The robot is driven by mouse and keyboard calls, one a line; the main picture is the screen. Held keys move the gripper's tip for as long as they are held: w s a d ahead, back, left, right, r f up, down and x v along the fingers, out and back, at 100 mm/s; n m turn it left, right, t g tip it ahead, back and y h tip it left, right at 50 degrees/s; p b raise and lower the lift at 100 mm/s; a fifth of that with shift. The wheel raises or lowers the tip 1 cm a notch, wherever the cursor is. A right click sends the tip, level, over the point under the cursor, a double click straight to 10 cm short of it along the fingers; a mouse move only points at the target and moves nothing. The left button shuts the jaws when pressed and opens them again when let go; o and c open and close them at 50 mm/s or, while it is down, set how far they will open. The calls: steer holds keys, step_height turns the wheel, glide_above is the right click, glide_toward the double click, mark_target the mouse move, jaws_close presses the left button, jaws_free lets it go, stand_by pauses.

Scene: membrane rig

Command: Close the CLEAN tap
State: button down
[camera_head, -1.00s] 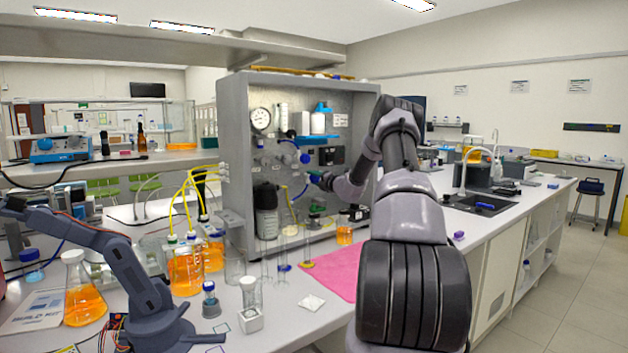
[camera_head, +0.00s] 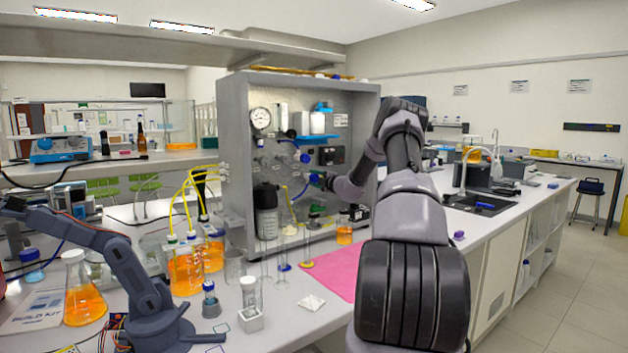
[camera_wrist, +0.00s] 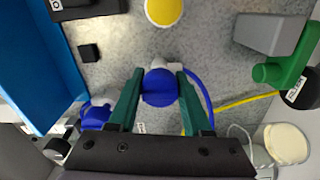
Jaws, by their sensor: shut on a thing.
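A round blue tap knob (camera_wrist: 158,88) on a pale fitting sits between the two green fingers of my gripper (camera_wrist: 160,78) in the wrist view. The fingers are shut on its sides. I cannot read a CLEAN label on it. In the head view my gripper (camera_head: 318,178) is at the rig's panel, and the held knob is hard to make out there. A second blue knob (camera_wrist: 96,117) is left of my left finger in the wrist view. A blue knob also shows above my gripper in the head view (camera_head: 305,158).
The grey rig cabinet (camera_head: 236,150) stands on the bench. In the wrist view, a green tap (camera_wrist: 285,70) and a blue tube (camera_wrist: 203,92) are to the right, a yellow knob (camera_wrist: 163,10) is at the top, and a blue panel (camera_wrist: 40,60) is left. Flasks and cylinders stand before the rig.

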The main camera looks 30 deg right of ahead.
steer(key=shift+d, duration=0.1)
stand_by(0.3)
steer(key=shift+c, duration=1.7)
jaws_free()
steer(key=s+d, duration=0.2)
steer(key=s, duration=0.8)
steer(key=shift+s, duration=0.35)
